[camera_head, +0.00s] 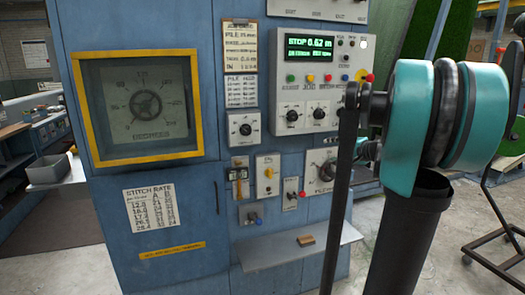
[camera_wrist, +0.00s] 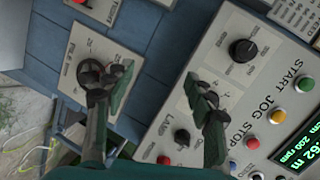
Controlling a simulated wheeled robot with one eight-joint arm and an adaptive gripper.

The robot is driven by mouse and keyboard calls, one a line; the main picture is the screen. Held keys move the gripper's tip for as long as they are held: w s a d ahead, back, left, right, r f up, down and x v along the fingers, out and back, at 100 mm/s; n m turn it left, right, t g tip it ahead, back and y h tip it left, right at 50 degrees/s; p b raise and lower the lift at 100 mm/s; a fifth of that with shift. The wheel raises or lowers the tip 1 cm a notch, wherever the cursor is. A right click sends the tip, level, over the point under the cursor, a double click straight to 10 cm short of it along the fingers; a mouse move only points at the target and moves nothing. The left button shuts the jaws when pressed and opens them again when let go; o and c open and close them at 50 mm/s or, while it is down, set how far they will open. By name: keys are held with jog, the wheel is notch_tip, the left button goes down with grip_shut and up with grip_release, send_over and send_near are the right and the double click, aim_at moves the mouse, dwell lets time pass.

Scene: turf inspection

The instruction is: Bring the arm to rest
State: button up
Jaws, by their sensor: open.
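My gripper (camera_wrist: 149,88) is open in the wrist view. Its two dark green fingers stand apart with nothing between them, over the face of the blue machine cabinet. The left fingertip overlaps a black rotary knob (camera_wrist: 91,77) on a white plate in the picture; I cannot tell whether they touch. The right fingertip lies over the grey button panel (camera_wrist: 225,85). In the head view my teal and black arm reaches up at the right toward the cabinet (camera_head: 95,230), and my fingers are not clearly seen there.
The control panel (camera_head: 306,102) has a green display reading STOP 0.62 m and several coloured buttons. A small shelf (camera_head: 275,254) juts out below with a brown block (camera_head: 306,240) on it. A yellow-framed gauge (camera_head: 143,105) is at left. A black wheeled stand (camera_head: 495,240) is at right.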

jog(key=s+a+f+n+g+h, duration=0.1)
jog(key=s+a+f+n+g, duration=0.2)
jog(key=s+a+f, duration=0.4)
jog(key=s+a+f+n+g+h, duration=0.1)
jog(key=s+a+f+n+g, duration=0.1)
jog(key=s+a+f, duration=0.5)
jog(key=s+d+f+n+g+h, duration=0.1)
jog(key=s+d+f+n+h, duration=0.1)
jog(key=s+f, duration=0.5)
jog(key=s+d+f+n+g+h, duration=0.2)
jog(key=s+f+n, duration=0.1)
jog(key=s+f, duration=0.5)
jog(key=s, duration=0.3)
jog(key=shift+d+g+h, duration=0.3)
jog(key=shift+h, duration=0.1)
